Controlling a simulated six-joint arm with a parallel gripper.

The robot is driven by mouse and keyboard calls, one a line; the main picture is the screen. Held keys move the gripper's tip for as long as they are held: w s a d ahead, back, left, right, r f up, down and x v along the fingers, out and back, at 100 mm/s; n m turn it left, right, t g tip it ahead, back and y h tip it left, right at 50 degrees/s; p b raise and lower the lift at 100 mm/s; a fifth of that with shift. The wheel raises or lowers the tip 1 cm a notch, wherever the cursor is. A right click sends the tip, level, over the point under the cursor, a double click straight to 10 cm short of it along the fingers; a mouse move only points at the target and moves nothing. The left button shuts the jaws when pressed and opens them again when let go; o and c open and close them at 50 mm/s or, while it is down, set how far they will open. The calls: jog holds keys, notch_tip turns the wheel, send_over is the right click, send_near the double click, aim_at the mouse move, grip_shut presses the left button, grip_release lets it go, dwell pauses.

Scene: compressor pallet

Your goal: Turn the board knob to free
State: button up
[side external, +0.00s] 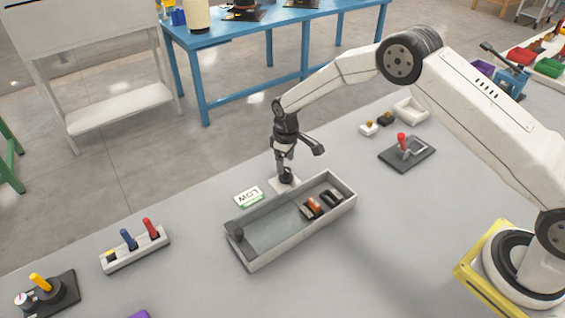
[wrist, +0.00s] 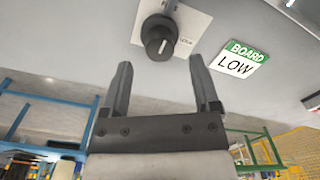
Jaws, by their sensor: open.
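The board knob (wrist: 158,35) is a round black knob with a white pointer line, on a white plate (wrist: 188,30) with small print I cannot read for sure. In the side external view the knob (side external: 286,175) stands on its plate (side external: 277,186) just behind the grey tray. My gripper (wrist: 161,62) is open, with its two fingers apart and nothing between them in the wrist view. The knob shows beyond the fingertips, roughly in line with the gap. In the side external view my gripper (side external: 284,163) points down at the knob; whether it touches is unclear.
A card reading "BOARD LOW" (wrist: 242,58) lies beside the plate. A grey tray (side external: 290,240) with several small parts is close in front. A red-handled lever (side external: 402,143) is at the right, and a holder with colored pegs (side external: 136,257) at the left.

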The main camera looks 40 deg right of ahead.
aim_at(287, 169)
jog(key=shift+r, duration=2.25)
jog(key=shift+s+r, duration=0.1)
jog(key=shift+s+d+r, duration=0.1)
jog(key=shift+d+r, duration=0.05)
jog(key=shift+r, duration=0.1)
jog(key=s+d+r+m+t, duration=0.1)
jog(key=s+d+r+m, duration=0.1)
jog(key=s, duration=0.7)
jog(key=s+d+r+m, duration=0.1)
jog(key=s+d+r, duration=0.1)
jog(key=s+r, duration=0.3)
jog(key=s+d+r+m+t, duration=0.1)
jog(key=s+d+r+m, duration=0.1)
jog(key=s, duration=1.1)
jog(key=shift+s+d+r+m+t, duration=0.15)
jog(key=shift+d+r+m+t, duration=0.2)
jog(key=shift+r, duration=0.45)
